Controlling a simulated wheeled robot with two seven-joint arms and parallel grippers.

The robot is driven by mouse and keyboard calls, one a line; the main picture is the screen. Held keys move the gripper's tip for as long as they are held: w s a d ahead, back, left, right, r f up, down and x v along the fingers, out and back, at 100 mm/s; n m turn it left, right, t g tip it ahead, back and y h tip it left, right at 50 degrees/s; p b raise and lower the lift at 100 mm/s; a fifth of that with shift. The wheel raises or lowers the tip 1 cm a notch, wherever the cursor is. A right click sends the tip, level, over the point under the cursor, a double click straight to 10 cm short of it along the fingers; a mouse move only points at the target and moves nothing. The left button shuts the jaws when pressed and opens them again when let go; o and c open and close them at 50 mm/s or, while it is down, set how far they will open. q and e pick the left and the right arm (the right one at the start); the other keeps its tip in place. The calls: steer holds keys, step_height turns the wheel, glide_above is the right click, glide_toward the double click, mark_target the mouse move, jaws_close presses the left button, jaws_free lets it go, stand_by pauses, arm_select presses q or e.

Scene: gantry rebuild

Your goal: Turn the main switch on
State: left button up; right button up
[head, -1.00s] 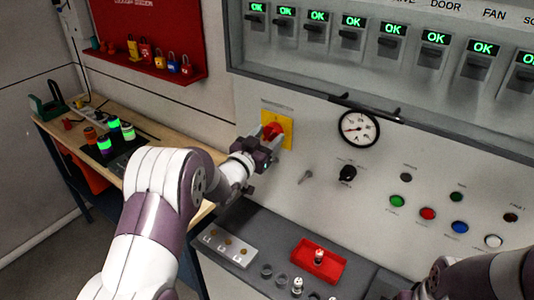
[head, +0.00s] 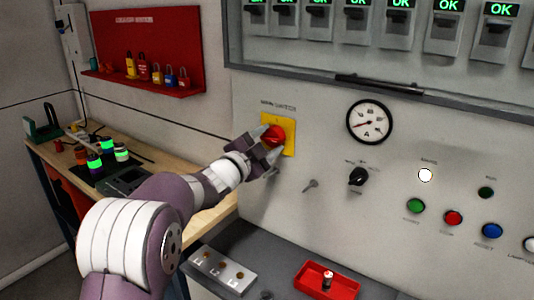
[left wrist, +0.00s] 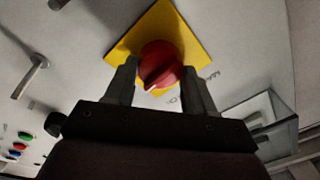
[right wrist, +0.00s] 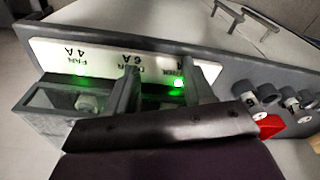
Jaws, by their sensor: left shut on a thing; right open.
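The main switch is a red rotary knob (head: 273,136) on a yellow plate (head: 290,137), on the pale panel. My left gripper (head: 268,149) is at the knob. In the left wrist view the red knob (left wrist: 160,64) sits between the two fingers of my left gripper (left wrist: 160,75), on the yellow plate (left wrist: 186,33). The gripper is shut on the knob. A white lamp (head: 425,175) on the panel is lit. My right gripper (right wrist: 187,90) is open in the right wrist view, over a dark unit with green lights. It does not show in the head view.
A gauge (head: 369,122), a black selector (head: 358,176) and a small key-like handle (head: 311,185) are right of the switch. Coloured buttons (head: 453,218) sit further right. A red tray (head: 327,281) lies on the ledge below. A red lock board (head: 150,45) hangs at left.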

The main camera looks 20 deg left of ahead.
arm_select(q)
steer(key=shift+r+m+b, duration=0.1)
steer(key=shift+m+b, duration=0.3)
arm_select(e)
steer(key=shift+f, duration=0.6)
arm_select(q)
steer(key=shift+r, duration=0.1)
steer(key=o, duration=1)
steer(key=shift+o, duration=0.2)
arm_select(e)
steer(key=shift+f, duration=0.1)
